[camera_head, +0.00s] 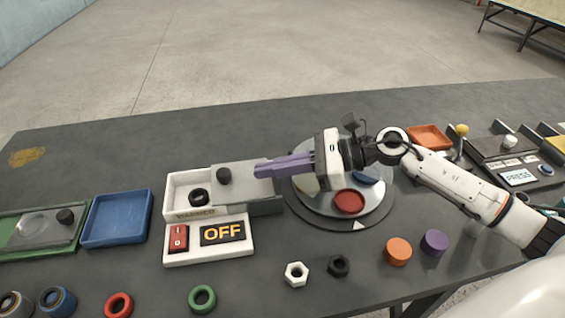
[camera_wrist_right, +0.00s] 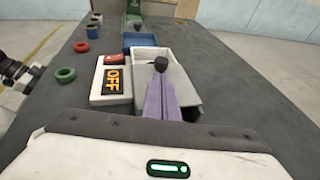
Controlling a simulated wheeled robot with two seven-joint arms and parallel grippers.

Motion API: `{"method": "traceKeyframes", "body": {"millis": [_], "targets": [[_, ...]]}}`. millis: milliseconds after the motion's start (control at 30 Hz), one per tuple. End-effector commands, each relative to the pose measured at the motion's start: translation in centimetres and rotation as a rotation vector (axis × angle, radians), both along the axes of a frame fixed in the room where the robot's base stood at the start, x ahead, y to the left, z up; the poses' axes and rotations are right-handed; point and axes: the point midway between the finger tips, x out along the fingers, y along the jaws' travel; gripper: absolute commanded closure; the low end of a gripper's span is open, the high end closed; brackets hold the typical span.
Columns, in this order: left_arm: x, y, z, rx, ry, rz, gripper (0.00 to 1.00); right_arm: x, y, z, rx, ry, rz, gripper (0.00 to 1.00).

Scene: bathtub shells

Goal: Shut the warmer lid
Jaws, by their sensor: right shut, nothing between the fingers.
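The warmer (camera_head: 168,200) is an open white box left of centre, with a WARMER label on its front. Its grey sliding lid (camera_head: 243,190) covers the right part and extends past the box's right side. The left part is uncovered and shows a black ring (camera_head: 198,197) inside. The lid's black knob (camera_head: 223,175) stands near its left edge; it also shows in the right wrist view (camera_wrist_right: 160,63). My right gripper (camera_head: 258,168), with purple fingers, is shut and empty above the lid, just right of the knob. Whether it touches the knob is unclear. My left gripper is not in view.
A switch panel reading OFF (camera_head: 222,232) with a red rocker (camera_head: 179,238) sits in front of the warmer. A blue tray (camera_head: 117,218) stands left. A round turntable (camera_head: 375,215) with coloured discs lies under my right arm. Rings and nuts line the front.

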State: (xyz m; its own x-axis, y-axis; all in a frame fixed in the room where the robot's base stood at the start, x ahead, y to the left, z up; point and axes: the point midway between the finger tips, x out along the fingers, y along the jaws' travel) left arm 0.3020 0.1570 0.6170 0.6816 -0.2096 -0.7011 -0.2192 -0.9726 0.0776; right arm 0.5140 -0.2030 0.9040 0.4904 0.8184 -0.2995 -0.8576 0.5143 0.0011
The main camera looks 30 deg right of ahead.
Motion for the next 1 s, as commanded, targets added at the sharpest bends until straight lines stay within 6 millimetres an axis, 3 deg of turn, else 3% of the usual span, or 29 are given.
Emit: {"method": "traceKeyframes", "body": {"millis": [100,300,767,867,1000], "targets": [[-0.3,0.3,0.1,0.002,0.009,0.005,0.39,1.2,1.8,-0.3,0.004,-0.004,-0.001,1.0],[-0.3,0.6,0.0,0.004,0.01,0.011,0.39,2.2,3.5,-1.2,0.001,0.0,-0.001,1.0],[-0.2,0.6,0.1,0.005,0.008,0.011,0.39,2.5,4.1,-1.5,-0.001,-0.001,-0.001,1.0],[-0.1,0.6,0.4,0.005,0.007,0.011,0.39,2.8,5.3,-1.3,0.001,-0.002,0.001,1.0],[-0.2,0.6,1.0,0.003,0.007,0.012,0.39,3.8,8.8,-1.1,0.002,-0.002,0.002,1.0]]}}
